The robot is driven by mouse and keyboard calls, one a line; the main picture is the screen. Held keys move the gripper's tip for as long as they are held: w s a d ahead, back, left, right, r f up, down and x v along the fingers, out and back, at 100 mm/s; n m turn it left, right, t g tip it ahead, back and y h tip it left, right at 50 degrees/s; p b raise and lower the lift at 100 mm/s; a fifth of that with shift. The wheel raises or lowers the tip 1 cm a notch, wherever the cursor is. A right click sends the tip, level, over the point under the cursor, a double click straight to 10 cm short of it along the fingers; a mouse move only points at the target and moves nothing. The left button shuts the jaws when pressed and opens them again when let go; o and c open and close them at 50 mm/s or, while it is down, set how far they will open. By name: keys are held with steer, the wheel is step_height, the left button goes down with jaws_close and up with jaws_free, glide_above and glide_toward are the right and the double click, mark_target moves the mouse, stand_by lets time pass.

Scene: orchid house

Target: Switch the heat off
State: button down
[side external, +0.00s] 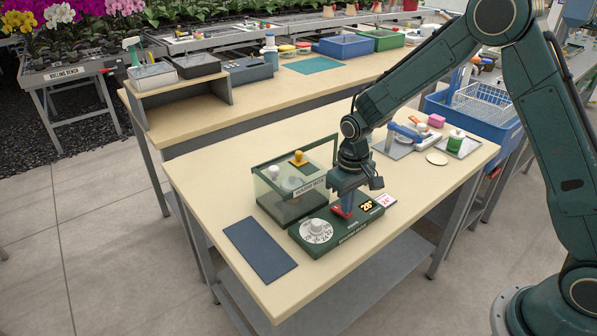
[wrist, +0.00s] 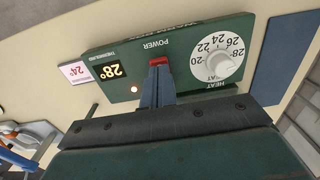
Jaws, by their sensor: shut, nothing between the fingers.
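The green heat control box (side external: 352,228) sits near the front of the bench. It has a white numbered dial (side external: 317,230), marked HEAT in the wrist view (wrist: 216,57), and a display reading 28° (wrist: 111,70). A small lamp (wrist: 134,89) on its face looks lit. The red POWER switch (wrist: 158,61) is between the dial and the display; its lower part is hidden by my fingers. My gripper (wrist: 159,72) is shut and empty, pointing down with its fingertips right at the switch. I cannot tell whether they touch it.
A card reading 24° (wrist: 75,72) is beside the display. A dark blue mat (side external: 260,248) lies to the left.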

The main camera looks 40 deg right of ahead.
steer(key=shift+f, duration=0.55)
stand_by(0.5)
steer(key=shift+r, duration=3.5)
steer(key=s+d+r+t, duration=0.1)
steer(key=s+r+t, duration=0.2)
steer(key=s+r, duration=0.95)
steer(key=s+d+r+t, duration=0.1)
steer(key=s+r, duration=0.4)
steer(key=s, duration=0.9)
steer(key=shift+r+t, duration=0.35)
steer(key=shift+t, duration=0.45)
